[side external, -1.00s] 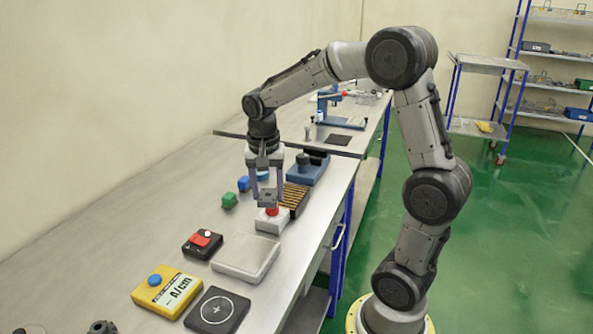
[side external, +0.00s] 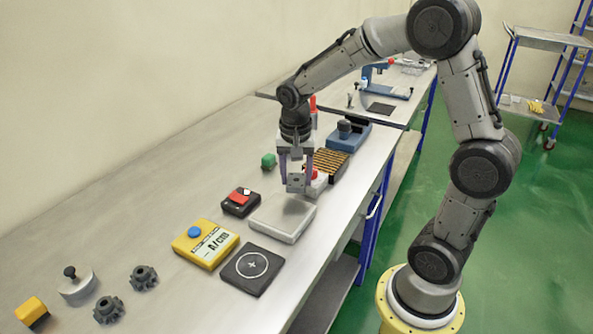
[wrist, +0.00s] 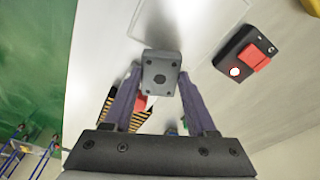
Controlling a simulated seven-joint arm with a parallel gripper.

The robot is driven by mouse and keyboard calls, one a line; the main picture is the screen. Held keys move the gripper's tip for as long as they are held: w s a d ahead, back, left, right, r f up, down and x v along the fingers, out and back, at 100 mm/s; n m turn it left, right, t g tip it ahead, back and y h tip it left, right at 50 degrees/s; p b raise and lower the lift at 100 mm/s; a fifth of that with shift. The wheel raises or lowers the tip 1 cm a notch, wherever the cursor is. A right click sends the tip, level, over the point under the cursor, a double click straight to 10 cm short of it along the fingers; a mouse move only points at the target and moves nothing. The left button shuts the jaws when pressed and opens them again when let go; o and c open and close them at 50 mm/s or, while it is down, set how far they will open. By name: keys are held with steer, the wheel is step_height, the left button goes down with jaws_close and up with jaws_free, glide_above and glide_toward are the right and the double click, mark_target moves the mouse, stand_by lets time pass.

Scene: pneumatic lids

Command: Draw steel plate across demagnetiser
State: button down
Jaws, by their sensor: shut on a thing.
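My gripper (side external: 297,183) points down and is shut on a small grey steel plate with dark holes (side external: 297,184). In the wrist view the plate (wrist: 161,76) sits between the fingertips of my gripper (wrist: 160,85). The plate is held up, near the far edge of a flat pale grey slab (side external: 282,217), which I take to be the demagnetiser. The slab's outline (wrist: 190,15) also shows beyond the plate in the wrist view. A black box with a red switch (side external: 240,202) stands left of the slab; it also shows in the wrist view (wrist: 246,57).
A yellow meter (side external: 205,243) and a black pad with a circled cross (side external: 252,268) lie nearer the camera. Dark gears (side external: 144,278) lie front left.

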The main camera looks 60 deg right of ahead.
steer(key=shift+a+f, duration=0.1)
steer(key=shift+f, duration=0.95)
steer(key=shift+a, duration=7.05)
steer(key=shift+a+r, duration=0.75)
steer(key=shift+r, duration=2.15)
steer(key=shift+r, duration=0.15)
